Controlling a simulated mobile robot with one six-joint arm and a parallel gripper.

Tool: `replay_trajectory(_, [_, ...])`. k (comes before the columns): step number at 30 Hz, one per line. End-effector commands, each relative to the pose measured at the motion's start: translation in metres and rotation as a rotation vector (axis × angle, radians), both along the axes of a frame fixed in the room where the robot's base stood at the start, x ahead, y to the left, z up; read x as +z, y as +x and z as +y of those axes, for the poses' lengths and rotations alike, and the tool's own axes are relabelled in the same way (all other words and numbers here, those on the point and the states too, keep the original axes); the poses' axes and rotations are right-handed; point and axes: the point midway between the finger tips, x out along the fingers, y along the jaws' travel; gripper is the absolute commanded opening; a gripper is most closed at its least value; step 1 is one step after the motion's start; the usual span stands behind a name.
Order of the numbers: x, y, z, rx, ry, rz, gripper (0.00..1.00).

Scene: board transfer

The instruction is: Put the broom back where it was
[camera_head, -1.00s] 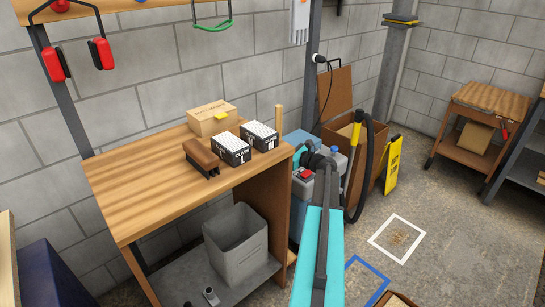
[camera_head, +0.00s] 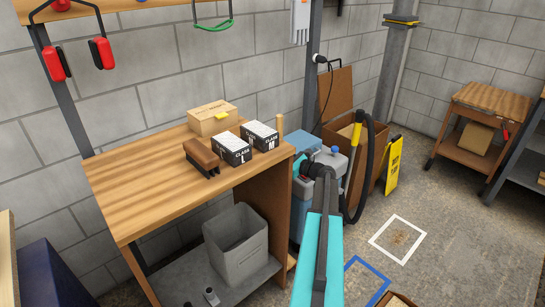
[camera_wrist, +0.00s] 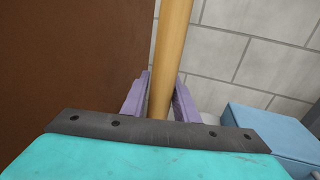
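The broom shows as a round wooden handle (camera_wrist: 168,60) in the wrist view, upright and running up between the purple fingers. In the head view the top of the handle (camera_head: 279,123) stands just above the far right corner of the workbench. The broom's head is hidden in both views. My gripper (camera_wrist: 161,95) has a finger close against each side of the handle and looks shut on it. In the head view my gripper is hidden behind the bench and my arm.
The workbench (camera_head: 145,185) holds a brown brush (camera_head: 201,157) and boxes. A grey bin (camera_head: 236,245) stands under it. A blue machine (camera_head: 303,145) and a cardboard box (camera_head: 372,150) stand right of the bench. White-taped floor (camera_head: 397,238) lies to the right.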

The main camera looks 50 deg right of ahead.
Motion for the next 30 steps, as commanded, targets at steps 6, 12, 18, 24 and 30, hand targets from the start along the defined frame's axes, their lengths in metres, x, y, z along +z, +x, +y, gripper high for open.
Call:
replay_trajectory(6, [0.0,0.0,0.0,-0.001,0.0,0.0,0.4])
replay_trajectory(12, [0.001,0.0,0.0,-0.001,0.0,0.0,0.4])
replay_trajectory(18, [0.003,-0.01,-0.003,-0.003,0.0,0.0,0.4])
replay_trajectory(24, [0.004,-0.035,-0.007,-0.004,0.0,0.0,0.4])
replay_trajectory(30, [0.004,-0.067,-0.012,-0.005,0.0,0.0,0.4])
